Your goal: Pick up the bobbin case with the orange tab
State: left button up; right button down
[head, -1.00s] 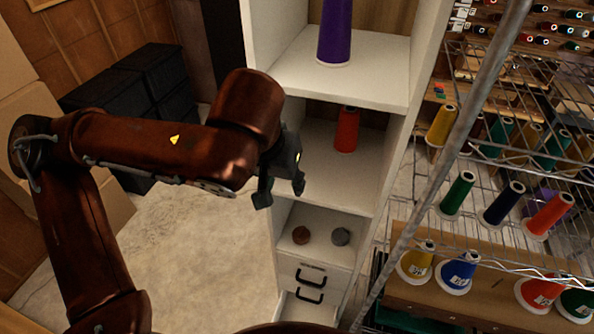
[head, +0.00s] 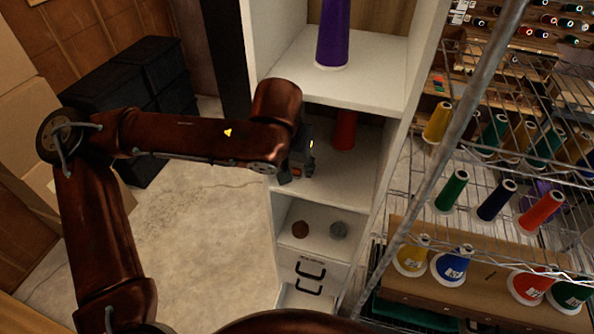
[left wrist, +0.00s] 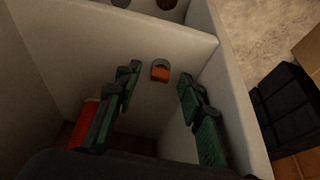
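The bobbin case with the orange tab (left wrist: 160,70) shows in the left wrist view as a small grey rounded piece with an orange face. It sits on a white shelf board near its edge. My left gripper (left wrist: 158,97) is open, its two dark green-padded fingers apart on either side of the line to the case, with nothing between the tips. In the head view my left gripper (head: 297,165) is at the cabinet's middle compartment, and a small orange patch shows at it; the gripper hides most of that spot. My right gripper is not in view.
A red thread cone (head: 343,130) stands behind the gripper in the same compartment. A purple cone (head: 333,35) is on the shelf above. Two small round pieces, brown (head: 300,229) and grey (head: 338,230), lie in the compartment below. A wire rack (head: 440,160) with cones stands right.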

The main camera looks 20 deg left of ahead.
pick_arm(q)
jog(key=shift+c, duration=0.2)
jog(key=shift+c, duration=0.8)
jog(key=c, duration=0.7)
jog(key=shift+o, duration=0.2)
jog(key=shift+r, duration=0.15)
jog(key=shift+r, duration=0.25)
jog(key=s+b, duration=0.7)
jog(key=s, duration=1.1)
jog(key=shift+a+r+b, duration=0.3)
jog(key=shift+r, duration=0.1)
